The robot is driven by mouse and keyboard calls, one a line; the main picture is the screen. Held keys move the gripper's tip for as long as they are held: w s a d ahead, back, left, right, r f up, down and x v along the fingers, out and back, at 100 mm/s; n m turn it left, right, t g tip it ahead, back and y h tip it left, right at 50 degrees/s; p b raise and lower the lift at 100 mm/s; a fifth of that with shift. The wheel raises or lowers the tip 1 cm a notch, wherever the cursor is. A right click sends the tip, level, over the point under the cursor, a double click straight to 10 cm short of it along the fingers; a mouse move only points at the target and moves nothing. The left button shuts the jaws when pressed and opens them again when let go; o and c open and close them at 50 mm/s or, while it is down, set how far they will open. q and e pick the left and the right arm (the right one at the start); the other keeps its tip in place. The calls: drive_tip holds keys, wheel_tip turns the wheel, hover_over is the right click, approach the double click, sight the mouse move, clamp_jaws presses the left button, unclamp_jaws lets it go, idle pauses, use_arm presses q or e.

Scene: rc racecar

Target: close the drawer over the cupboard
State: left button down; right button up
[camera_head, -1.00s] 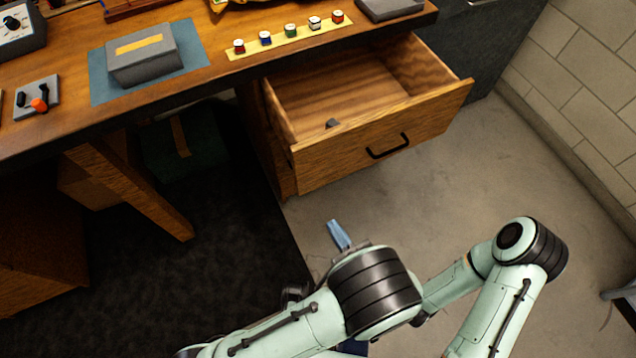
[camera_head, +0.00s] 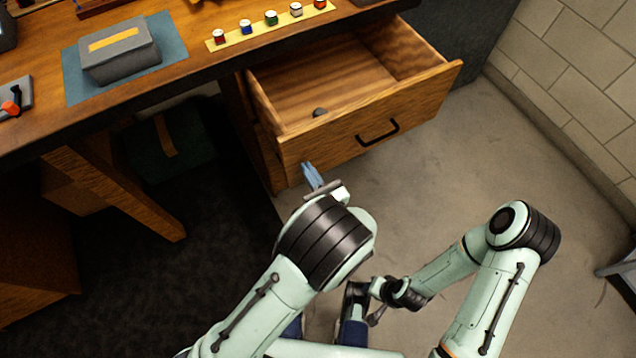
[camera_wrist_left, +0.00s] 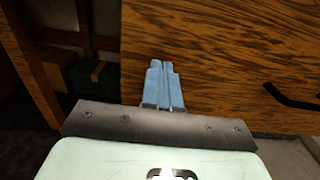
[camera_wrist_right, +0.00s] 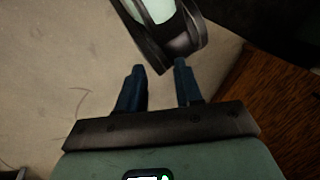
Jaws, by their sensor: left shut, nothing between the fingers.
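The wooden drawer (camera_head: 340,138) under the workbench is pulled open, with a black handle (camera_head: 378,133) on its front. A small dark object (camera_head: 319,112) lies inside near the front. My left gripper (camera_head: 312,174), with blue fingers, is shut and empty just in front of the drawer's lower left front. In the left wrist view its fingers (camera_wrist_left: 161,82) point at the drawer front (camera_wrist_left: 215,60), with the handle (camera_wrist_left: 290,97) to the right; whether they touch it I cannot tell. My right gripper (camera_wrist_right: 160,88) is open and empty, with part of my other arm beyond its fingers.
The workbench top (camera_head: 200,65) holds a grey box (camera_head: 120,48) on a blue mat and a yellow strip (camera_head: 270,27) with several small coloured pieces. A block wall (camera_head: 570,70) stands at right. The floor (camera_head: 450,170) before the drawer's right side is clear.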

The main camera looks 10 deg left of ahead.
use_arm(q)
drive_tip(key=shift+w+a, duration=0.2)
drive_tip(key=shift+w, duration=0.05)
